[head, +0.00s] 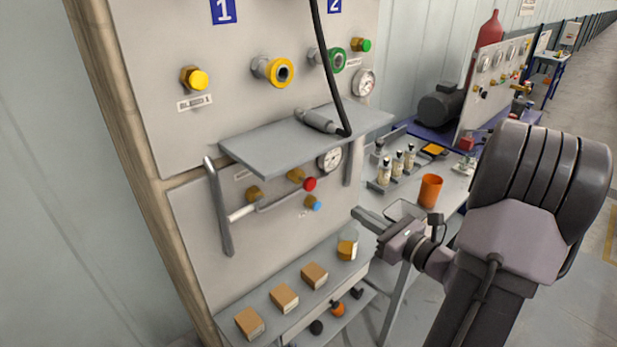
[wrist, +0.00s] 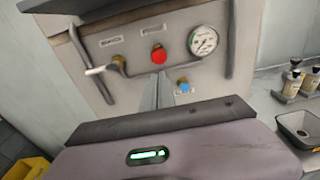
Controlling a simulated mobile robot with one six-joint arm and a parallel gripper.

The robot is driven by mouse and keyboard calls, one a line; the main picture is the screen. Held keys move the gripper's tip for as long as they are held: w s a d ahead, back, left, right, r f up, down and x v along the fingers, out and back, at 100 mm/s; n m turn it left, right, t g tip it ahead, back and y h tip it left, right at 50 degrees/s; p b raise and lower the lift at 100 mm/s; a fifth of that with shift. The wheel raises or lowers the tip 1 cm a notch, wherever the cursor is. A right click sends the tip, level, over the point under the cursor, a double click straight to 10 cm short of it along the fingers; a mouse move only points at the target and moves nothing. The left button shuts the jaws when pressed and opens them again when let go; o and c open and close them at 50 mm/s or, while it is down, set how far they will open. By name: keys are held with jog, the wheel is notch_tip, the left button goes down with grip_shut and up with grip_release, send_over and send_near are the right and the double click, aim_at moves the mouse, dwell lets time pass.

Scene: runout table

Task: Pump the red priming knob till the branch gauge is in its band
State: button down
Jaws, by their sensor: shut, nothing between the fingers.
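The red priming knob (head: 310,184) sits on the lower grey panel under a shelf; it also shows in the wrist view (wrist: 158,55), upper middle. A round white gauge (head: 330,160) is up and to the right of it, clear of my fingers in the wrist view (wrist: 203,40). Its needle and band are too small to read. My gripper (head: 357,212) is shut and empty, right of and below the knob, apart from it. In the wrist view the fingers (wrist: 158,90) point toward the panel, just below the knob.
A blue knob (head: 314,205) is just below the red one. A shelf (head: 285,145) juts out above, carrying a hose nozzle. A white-gripped lever (head: 242,213) and upright bars flank the knobs. Below, a ledge holds boxes and a jar (head: 347,246).

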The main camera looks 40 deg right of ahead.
jog(key=shift+a, duration=0.1)
send_near(312, 185)
jog(key=w, duration=0.3)
jog(key=w+p, duration=0.1)
jog(key=w, duration=0.2)
jog(key=shift+w+a+f, duration=0.1)
jog(key=shift+w+a, duration=0.15)
jog(key=shift+w, duration=0.15)
